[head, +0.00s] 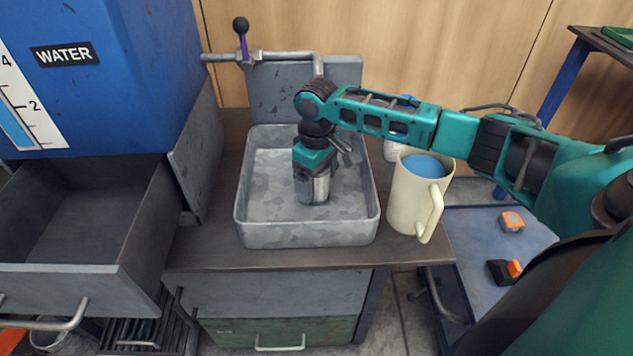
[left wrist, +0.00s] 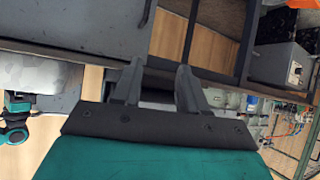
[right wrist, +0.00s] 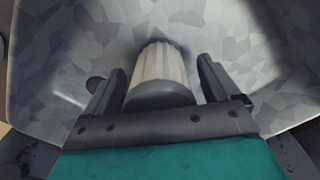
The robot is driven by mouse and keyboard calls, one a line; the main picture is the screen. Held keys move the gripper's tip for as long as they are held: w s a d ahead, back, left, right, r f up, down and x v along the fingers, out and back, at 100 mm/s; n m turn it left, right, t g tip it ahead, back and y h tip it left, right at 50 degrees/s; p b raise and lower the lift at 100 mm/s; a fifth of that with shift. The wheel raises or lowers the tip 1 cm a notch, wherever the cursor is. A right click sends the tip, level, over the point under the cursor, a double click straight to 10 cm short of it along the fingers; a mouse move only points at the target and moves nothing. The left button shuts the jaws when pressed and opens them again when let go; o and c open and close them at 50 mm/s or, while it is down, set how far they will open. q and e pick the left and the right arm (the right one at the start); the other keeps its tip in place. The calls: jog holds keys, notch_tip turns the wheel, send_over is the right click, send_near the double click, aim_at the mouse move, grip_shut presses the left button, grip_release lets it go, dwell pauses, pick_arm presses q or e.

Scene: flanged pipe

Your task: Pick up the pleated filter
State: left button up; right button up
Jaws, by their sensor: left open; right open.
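The pleated filter (head: 315,189) is a short pale cylinder with fine ribs and a dark end cap. It is in the grey metal sink basin (head: 262,232). In the right wrist view the pleated filter (right wrist: 158,62) lies between the two fingers of my right gripper (right wrist: 160,78), with a gap visible on each side. My right gripper (head: 312,172) is open and points down into the basin, partly hiding the filter. My left gripper (left wrist: 157,78) is open and empty, away from the basin. It does not show in the head view.
A cream mug (head: 408,196) with blue liquid stands close to the basin's right side. A faucet (head: 275,56) with a purple lever rises behind. A blue water tank (head: 110,70) and an open drawer (head: 85,225) are on the left.

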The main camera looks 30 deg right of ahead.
jog(key=c, duration=1.2)
jog(key=shift+r, duration=0.15)
jog(key=shift+c, duration=0.3)
